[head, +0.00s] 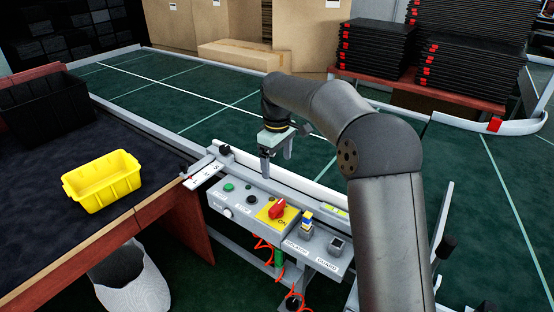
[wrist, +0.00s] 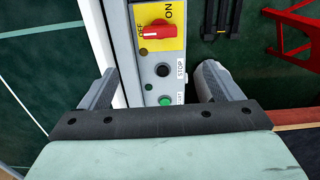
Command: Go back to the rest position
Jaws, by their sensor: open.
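My gripper (head: 275,163) is open and empty, pointing down over the control panel beside the conveyor. In the wrist view its two fingers (wrist: 157,85) stand apart on either side of the grey panel (wrist: 143,120). The green start button (wrist: 165,100) and the black stop button (wrist: 163,70) show between them. In the head view the grey control panel (head: 240,205) carries a green button (head: 229,187), a black button (head: 251,199) and a red rotary switch (head: 277,209) on a yellow plate. The switch also shows in the wrist view (wrist: 155,31). Any contact with the panel is not visible.
The green conveyor (head: 200,95) with its white rail runs behind the panel. A yellow bin (head: 103,183) and a black bin (head: 45,110) stand on the dark table at left. A white bucket (head: 135,285) is on the floor. Black tray stacks (head: 375,50) stand at the back right.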

